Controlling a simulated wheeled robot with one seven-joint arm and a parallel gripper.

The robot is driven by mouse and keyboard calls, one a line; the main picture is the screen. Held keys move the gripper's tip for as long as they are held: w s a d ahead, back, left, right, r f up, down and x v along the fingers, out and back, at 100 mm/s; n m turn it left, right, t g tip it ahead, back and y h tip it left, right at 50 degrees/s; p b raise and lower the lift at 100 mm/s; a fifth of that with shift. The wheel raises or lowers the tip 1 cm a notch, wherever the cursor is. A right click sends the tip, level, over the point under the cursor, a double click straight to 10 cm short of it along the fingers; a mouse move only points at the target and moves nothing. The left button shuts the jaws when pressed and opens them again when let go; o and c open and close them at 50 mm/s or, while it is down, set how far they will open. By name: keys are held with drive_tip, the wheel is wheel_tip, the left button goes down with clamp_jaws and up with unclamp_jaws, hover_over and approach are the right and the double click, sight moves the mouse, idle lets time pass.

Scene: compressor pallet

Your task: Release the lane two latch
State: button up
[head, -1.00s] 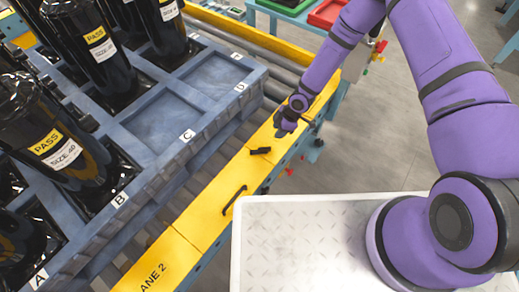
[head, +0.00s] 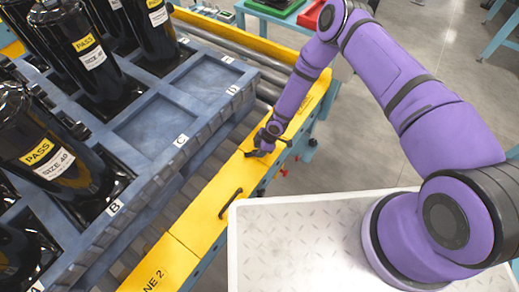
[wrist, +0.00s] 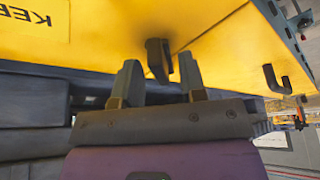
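The lane two latch is a small black lever on the yellow rail. In the wrist view the latch (wrist: 157,58) stands out from the yellow face, between my two fingertips. My gripper (wrist: 160,68) is open, with one finger on each side of the latch; I cannot tell whether either finger touches it. In the head view my gripper (head: 262,147) is low over the rail at the latch (head: 257,153), which it partly hides. The yellow rail (head: 205,212) carries the partly cut-off "LANE 2" lettering at its near end.
A black fixed handle (head: 230,203) is on the rail nearer than the latch, and also shows in the wrist view (wrist: 276,79). A blue-grey pallet (head: 150,130) with several black compressors stands left of the rail. Green and red trays (head: 312,14) are at the back.

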drive_tip(key=shift+f, duration=0.15)
clamp_jaws()
drive_tip(key=shift+a, duration=0.1)
drive_tip(key=shift+m, duration=0.3)
drive_tip(key=m+t, duration=0.1)
drive_tip(key=m, duration=0.2)
drive_tip(key=shift+t, duration=0.3)
drive_tip(key=shift+m+t+h, duration=0.4)
drive_tip(key=shift+m+t, duration=0.3)
drive_tip(key=shift+m, duration=1.8)
unclamp_jaws()
